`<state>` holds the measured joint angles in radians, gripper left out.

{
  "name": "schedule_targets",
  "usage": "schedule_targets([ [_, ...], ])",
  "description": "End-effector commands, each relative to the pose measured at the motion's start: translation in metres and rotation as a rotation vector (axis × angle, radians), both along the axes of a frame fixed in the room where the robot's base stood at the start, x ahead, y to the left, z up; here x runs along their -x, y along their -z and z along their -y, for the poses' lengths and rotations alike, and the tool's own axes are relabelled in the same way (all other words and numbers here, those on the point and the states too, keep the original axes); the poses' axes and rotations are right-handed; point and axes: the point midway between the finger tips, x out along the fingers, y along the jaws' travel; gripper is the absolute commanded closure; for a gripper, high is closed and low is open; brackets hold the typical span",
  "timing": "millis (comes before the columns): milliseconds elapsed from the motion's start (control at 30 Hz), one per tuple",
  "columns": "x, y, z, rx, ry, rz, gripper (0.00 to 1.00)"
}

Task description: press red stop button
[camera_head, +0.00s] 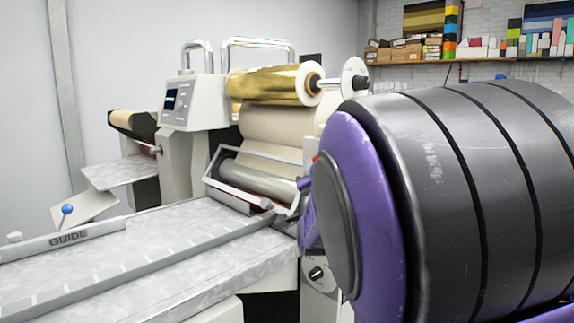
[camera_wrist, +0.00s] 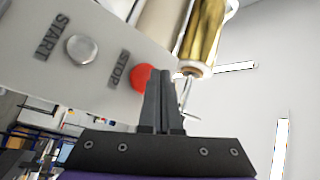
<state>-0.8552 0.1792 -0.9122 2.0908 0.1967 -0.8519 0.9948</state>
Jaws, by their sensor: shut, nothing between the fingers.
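The red stop button (camera_wrist: 140,77) shows in the wrist view on a pale grey panel (camera_wrist: 107,50), beside the printed word STOP. My gripper (camera_wrist: 161,74) is shut and empty. Its fingertips overlap the right edge of the button in that view; I cannot tell whether they touch it. In the head view my large black and purple arm link hides most of the panel side and my fingers. Only a small red spot shows there at the arm's left edge.
A silver START button (camera_wrist: 81,50) sits left of the stop button. The laminating machine (camera_head: 190,103) carries a gold foil roll (camera_head: 270,84). Its feed table (camera_head: 190,262) with a GUIDE bar (camera_head: 70,238) extends to the left. A shelf (camera_head: 400,62) with boxes is on the back wall.

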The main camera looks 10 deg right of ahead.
Motion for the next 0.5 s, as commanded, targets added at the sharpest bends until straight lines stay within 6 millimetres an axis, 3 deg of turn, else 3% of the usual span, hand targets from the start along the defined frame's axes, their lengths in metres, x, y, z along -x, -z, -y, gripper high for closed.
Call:
schedule_targets([
  [500, -0.0038, -0.0001, 0.0058, 0.001, 0.002, 0.000, 1.00],
])
